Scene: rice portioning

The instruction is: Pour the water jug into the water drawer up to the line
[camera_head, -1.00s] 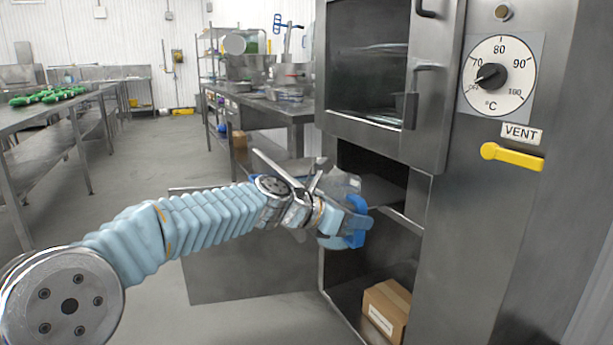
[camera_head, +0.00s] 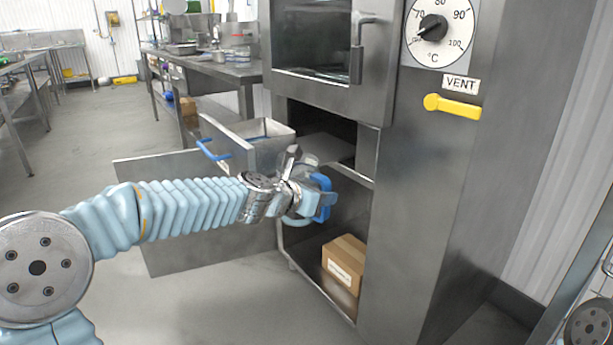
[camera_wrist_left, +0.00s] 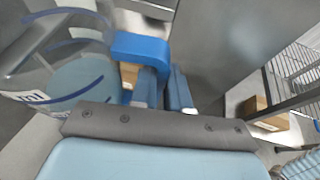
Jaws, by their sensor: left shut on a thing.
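The water drawer (camera_head: 270,132) is pulled out of the steel cabinet, with a blue handle (camera_head: 213,150) on its front. Its fill line and water level cannot be made out. My left gripper (camera_head: 318,197) is in front of the cabinet's open lower bay, lower than the drawer and to its right. It is shut on the blue handle of the clear water jug, whose body is mostly hidden behind the gripper. In the left wrist view the jug (camera_wrist_left: 75,80) holds pale blue water and has "ml" lettering; its blue handle (camera_wrist_left: 140,47) meets the fingers (camera_wrist_left: 163,88). My right gripper is out of view.
An open cabinet door (camera_head: 190,230) stands left of the bay, behind my left arm. A cardboard box (camera_head: 343,262) sits on the bay floor. A yellow vent lever (camera_head: 452,106) and a temperature dial (camera_head: 433,28) are on the cabinet front. A steel table (camera_head: 200,70) stands behind.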

